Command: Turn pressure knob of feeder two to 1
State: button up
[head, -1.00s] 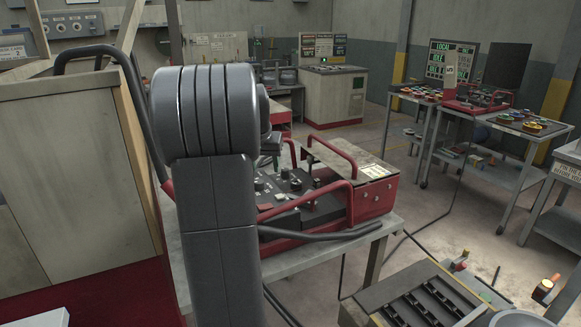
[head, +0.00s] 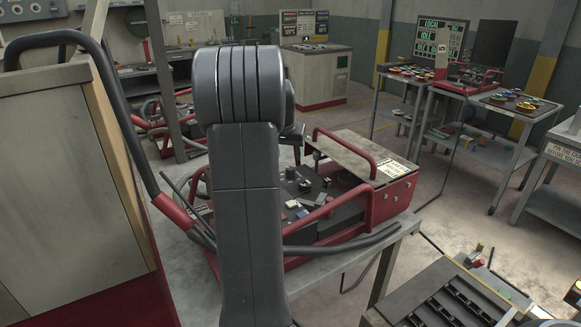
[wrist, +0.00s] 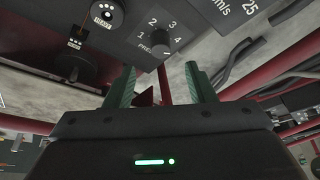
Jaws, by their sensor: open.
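In the wrist view, a small dark pressure knob (wrist: 160,49) sits on a dark grey panel. White numbers 1 to 4 curve around it, and a partly covered label starting "PRE" is beside it. Which number it points at is too small to tell. My gripper (wrist: 161,80) has two green fingers spread apart, with nothing between them. The knob shows just beyond the gap between the fingertips, apparently apart from them. In the head view, a red-framed unit with a dark control panel (head: 300,185) stands on a grey table; my arm hides part of it and my gripper.
Red tube handles (head: 345,150) rise around the unit. A dark hose (head: 345,243) crosses its front. A larger black knob (wrist: 65,66) is on the panel to the left. Open floor (head: 440,180) lies to the right.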

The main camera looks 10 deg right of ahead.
aim_at(290, 168)
jog(key=p+x, duration=0.1)
jog(key=x, duration=0.7)
jog(key=shift+w+f, duration=0.2)
jog(key=shift+f, duration=0.05)
jog(key=c, duration=1)
